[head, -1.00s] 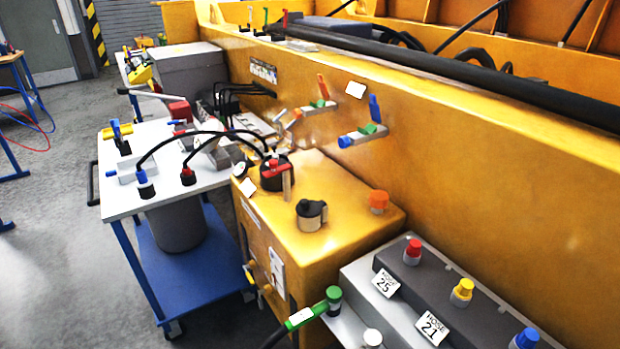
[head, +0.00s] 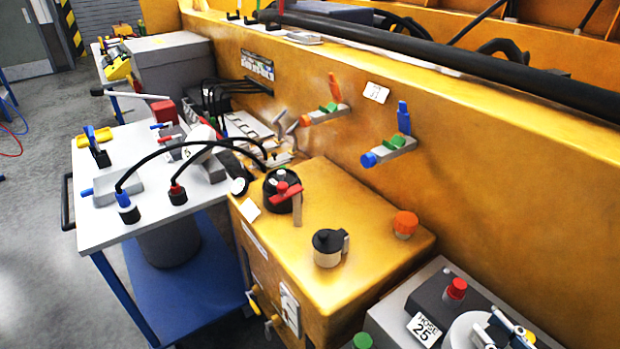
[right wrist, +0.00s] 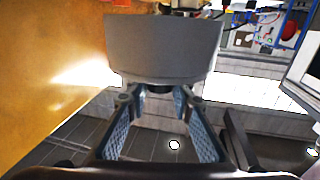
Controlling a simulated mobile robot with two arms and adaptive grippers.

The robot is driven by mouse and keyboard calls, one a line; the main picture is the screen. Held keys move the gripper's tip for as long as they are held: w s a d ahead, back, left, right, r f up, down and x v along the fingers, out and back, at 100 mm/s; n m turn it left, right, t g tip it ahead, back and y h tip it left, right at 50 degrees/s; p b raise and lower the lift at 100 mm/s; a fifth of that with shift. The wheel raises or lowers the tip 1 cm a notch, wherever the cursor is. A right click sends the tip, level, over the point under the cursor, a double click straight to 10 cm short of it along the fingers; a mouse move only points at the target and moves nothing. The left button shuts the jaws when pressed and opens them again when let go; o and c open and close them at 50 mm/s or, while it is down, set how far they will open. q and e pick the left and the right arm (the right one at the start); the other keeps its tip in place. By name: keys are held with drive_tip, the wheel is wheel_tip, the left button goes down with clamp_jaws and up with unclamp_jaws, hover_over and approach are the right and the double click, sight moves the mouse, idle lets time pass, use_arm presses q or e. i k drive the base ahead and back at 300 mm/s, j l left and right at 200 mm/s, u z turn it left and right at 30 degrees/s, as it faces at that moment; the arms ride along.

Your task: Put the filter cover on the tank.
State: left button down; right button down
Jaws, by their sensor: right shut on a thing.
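The tank is a yellow box (head: 300,225) standing against the long yellow wall. On its top are a black round fitting with a red handle (head: 283,190), a black-topped pale cup (head: 328,247) and an orange cap (head: 404,224). My right gripper (head: 500,332) is at the bottom right edge of the head view, right of and in front of the tank. It is shut on the filter cover, a pale grey round piece (head: 466,331). In the right wrist view the cover (right wrist: 163,50) is a wide grey cylinder, its dark narrow part between the fingertips (right wrist: 160,97). My left gripper is out of view.
A grey block with a red cap (head: 456,289) and a hose 25 label stands beside the tank. A white-topped cart (head: 110,215) with hoses and fittings stands left. Two valves (head: 390,148) stick out from the wall above the tank.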

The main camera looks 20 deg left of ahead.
sight(319, 187)
drive_tip(key=i+j, duration=0.3)
drive_tip(key=j, duration=0.15)
drive_tip(key=i+j, duration=0.35)
drive_tip(key=j, duration=0.15)
drive_tip(key=i+j, duration=0.3)
drive_tip(key=j, duration=0.15)
